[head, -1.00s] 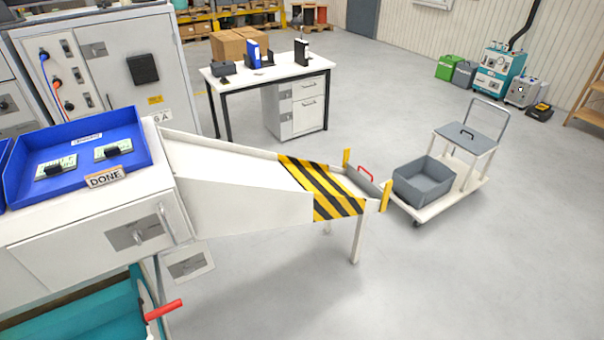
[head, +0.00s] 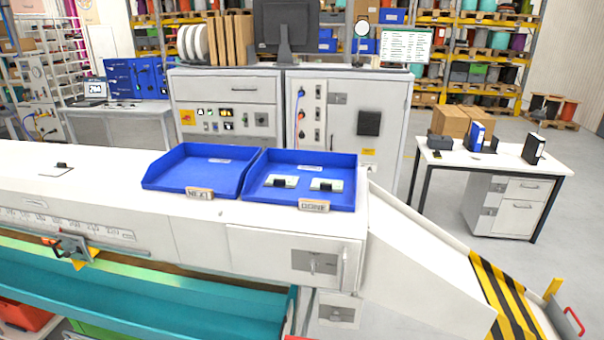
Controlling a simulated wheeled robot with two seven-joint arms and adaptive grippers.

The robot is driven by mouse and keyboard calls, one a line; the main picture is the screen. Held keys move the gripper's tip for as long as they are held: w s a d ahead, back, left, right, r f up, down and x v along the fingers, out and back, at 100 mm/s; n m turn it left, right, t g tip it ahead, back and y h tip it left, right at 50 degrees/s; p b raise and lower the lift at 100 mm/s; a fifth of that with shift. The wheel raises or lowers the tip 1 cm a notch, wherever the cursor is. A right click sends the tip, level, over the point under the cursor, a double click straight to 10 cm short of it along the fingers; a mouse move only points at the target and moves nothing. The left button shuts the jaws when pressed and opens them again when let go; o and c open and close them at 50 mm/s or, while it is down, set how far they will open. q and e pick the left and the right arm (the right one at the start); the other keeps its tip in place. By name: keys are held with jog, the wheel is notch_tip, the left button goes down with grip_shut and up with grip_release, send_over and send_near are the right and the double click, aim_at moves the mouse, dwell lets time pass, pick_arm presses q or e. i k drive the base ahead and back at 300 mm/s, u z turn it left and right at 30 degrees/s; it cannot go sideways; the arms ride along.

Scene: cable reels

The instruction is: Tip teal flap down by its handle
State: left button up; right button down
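A long teal panel (head: 170,298), which looks like the teal flap, runs along the front of the white bench at the lower left in the head view. It slopes below the bench top, and its right end is near the bench's drawer front. A small red piece (head: 296,338) shows at the bottom edge near that end; it may be the handle, mostly cut off by the frame. Neither of my grippers is in view.
Blue NEXT tray (head: 195,168) and DONE tray (head: 335,190) stand on the bench (head: 90,180). A white chute (head: 425,270) with a striped end slopes down right. A red bin (head: 25,318) sits under the panel. Open floor lies by the desk (head: 525,180).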

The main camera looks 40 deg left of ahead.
aim_at(157, 272)
jog(key=u, duration=1.9)
jog(key=i, duration=0.6)
jog(key=u, duration=1.55)
jog(key=i, duration=1.1)
jog(key=z, duration=2.85)
jog(key=k, duration=0.15)
jog(key=u, duration=0.05)
